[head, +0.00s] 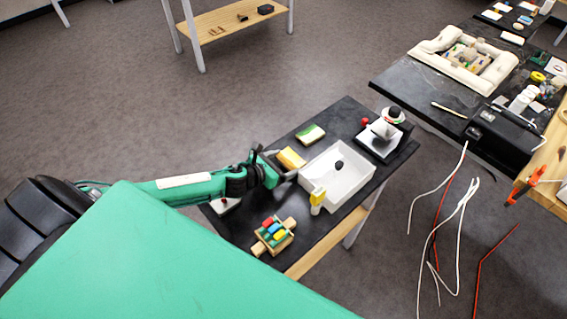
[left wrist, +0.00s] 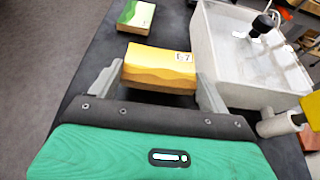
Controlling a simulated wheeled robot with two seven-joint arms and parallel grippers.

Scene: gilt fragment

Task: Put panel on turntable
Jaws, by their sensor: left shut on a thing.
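A yellow gilt-looking panel (head: 292,157) with a small white label is held between the fingers of my left gripper (head: 277,163), over the black table. It also shows in the left wrist view (left wrist: 160,62), gripped at its two ends. A second panel, green and cream (head: 311,134), lies on the table beyond it; it also shows in the left wrist view (left wrist: 136,16). A device with a white square plate (head: 378,141) stands at the table's far right end; I cannot tell for sure whether it is the turntable. My right gripper is not in view.
A white basin (head: 338,180) holding a dark-knobbed thing (head: 339,165) stands right of my gripper. A yellow-topped bottle (head: 318,197) is at its near corner. A wooden rack with coloured blocks (head: 273,235) is nearer. Cables (head: 440,215) hang at the right.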

